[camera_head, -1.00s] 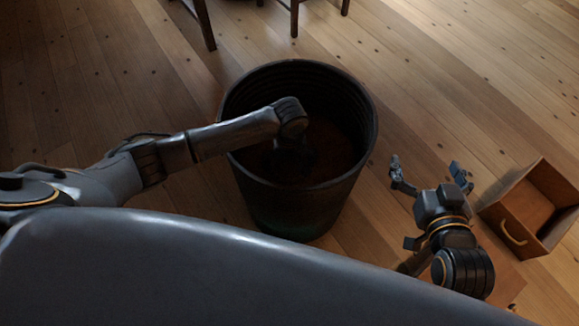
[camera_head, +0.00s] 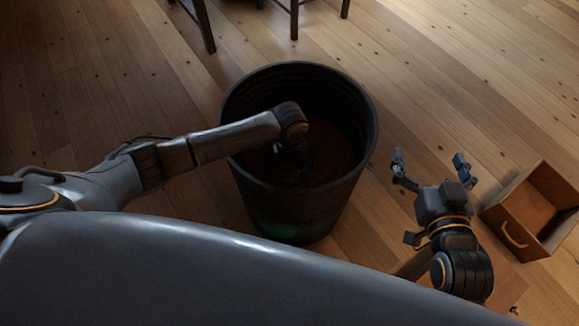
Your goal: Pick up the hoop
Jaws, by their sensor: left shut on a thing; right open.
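My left arm reaches over the rim of a large dark round bin (camera_head: 300,222). My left gripper (camera_head: 290,166) points down inside it, very dark and mostly hidden below my wrist. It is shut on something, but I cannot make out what. I cannot make out a hoop anywhere in view; the inside of the bin is in deep shadow with a brownish bottom. My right gripper (camera_head: 430,168) is open and empty, to the right of the bin, with its two fingers spread apart.
An open wooden drawer or box (camera_head: 518,236) with a handle is at the right, close to my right gripper. Dark furniture legs (camera_head: 294,20) stand at the top. The plank floor (camera_head: 95,100) is clear left of the bin and at the upper right.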

